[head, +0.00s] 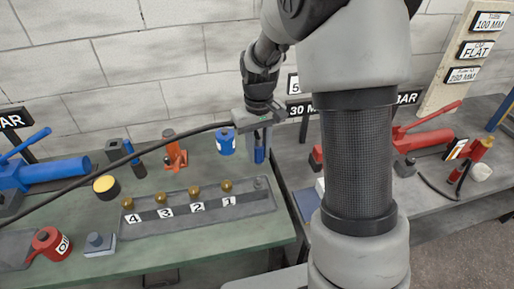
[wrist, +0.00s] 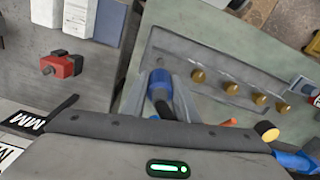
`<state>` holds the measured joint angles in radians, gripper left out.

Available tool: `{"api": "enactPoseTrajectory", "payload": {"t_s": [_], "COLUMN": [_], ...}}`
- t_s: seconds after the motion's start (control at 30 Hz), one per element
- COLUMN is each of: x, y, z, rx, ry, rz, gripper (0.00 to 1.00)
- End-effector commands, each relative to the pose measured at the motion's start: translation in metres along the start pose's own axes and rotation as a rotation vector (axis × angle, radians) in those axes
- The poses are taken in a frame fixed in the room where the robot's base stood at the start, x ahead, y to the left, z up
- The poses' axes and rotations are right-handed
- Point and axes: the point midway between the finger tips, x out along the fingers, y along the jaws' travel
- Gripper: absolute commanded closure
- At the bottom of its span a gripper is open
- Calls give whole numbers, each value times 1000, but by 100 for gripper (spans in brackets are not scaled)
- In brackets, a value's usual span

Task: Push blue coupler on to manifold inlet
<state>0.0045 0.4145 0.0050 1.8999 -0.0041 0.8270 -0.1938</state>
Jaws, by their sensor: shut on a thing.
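My gripper (head: 258,158) is shut on the blue coupler (head: 260,154), and a black hose runs from the gripper toward the lower left. In the wrist view the coupler (wrist: 160,82) sits between the two fingers, its blue end pointing at the plate. The grey manifold (head: 205,217) lies on the green bench with several brass fittings beside labels 1 to 4. The manifold inlet (head: 260,184) is a small grey fitting at its right end. In the head view the coupler is above and behind the inlet, apart from it.
A blue can (head: 226,141) stands just left of the gripper. An orange jack (head: 175,152), a yellow-topped black cylinder (head: 106,187) and a blue pump (head: 55,172) are further left. A grey bench (head: 440,205) is at right.

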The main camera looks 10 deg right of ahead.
Motion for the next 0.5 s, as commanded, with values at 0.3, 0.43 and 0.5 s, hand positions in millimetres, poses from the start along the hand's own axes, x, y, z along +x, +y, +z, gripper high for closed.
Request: {"api": "enactPoseTrajectory", "payload": {"t_s": [0.3, 0.43, 0.5], "x": [2, 10, 15], "y": [0, 0, 0], "z": [1, 0, 0], "rx": [-1, -1, -1], "ry": [1, 1, 1], "rz": [0, 0, 0], "gripper": [100, 100, 100]}}
